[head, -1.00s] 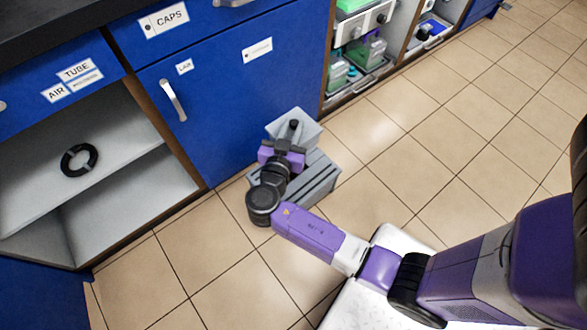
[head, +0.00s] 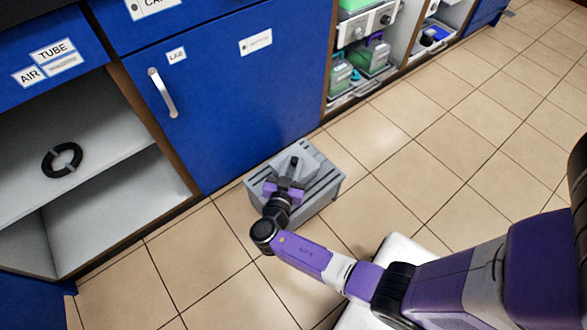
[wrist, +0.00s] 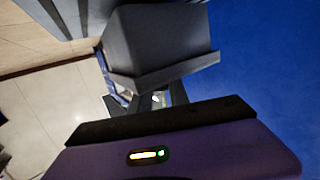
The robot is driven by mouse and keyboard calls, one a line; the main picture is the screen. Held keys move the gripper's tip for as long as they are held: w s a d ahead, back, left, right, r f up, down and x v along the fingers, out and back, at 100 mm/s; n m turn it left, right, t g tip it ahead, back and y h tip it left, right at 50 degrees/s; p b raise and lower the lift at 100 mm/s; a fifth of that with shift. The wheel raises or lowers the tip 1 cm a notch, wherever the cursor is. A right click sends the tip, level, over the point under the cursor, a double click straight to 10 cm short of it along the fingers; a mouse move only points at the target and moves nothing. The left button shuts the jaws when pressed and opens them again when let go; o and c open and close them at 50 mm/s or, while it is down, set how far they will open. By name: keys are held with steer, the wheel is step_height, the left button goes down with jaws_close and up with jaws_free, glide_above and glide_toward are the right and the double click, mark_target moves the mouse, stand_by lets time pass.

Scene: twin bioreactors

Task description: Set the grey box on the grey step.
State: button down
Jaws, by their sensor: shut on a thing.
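The grey box (head: 293,158) is in my gripper (head: 288,180), over the slatted top of the grey step (head: 327,187) in the head view. My gripper is shut on the box. In the wrist view the box (wrist: 160,42) fills the upper middle, with a rim along its near edge, and the gripper (wrist: 152,100) shows just below it. Part of the step shows at the top left of the wrist view. I cannot tell whether the box touches the step. My wrist hides part of the step.
The step stands on the tiled floor against a blue cabinet door (head: 215,100). An open shelf with a black ring (head: 62,160) is at left. Shelves with equipment (head: 365,50) are at the upper right. The floor to the right (head: 430,150) is clear.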

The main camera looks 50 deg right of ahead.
steer(key=shift+f, duration=0.6)
steer(key=shift+f+b, duration=0.2)
steer(key=shift+b, duration=0.15)
steer(key=c, duration=1.3)
jaws_free()
steer(key=shift+o, duration=0.2)
steer(key=shift+r, duration=0.1)
steer(key=shift+r+p, duration=0.2)
steer(key=shift+p, duration=0.2)
steer(key=p+v, duration=0.2)
steer(key=v, duration=1)
steer(key=shift+p, duration=0.3)
steer(key=shift+f, duration=0.1)
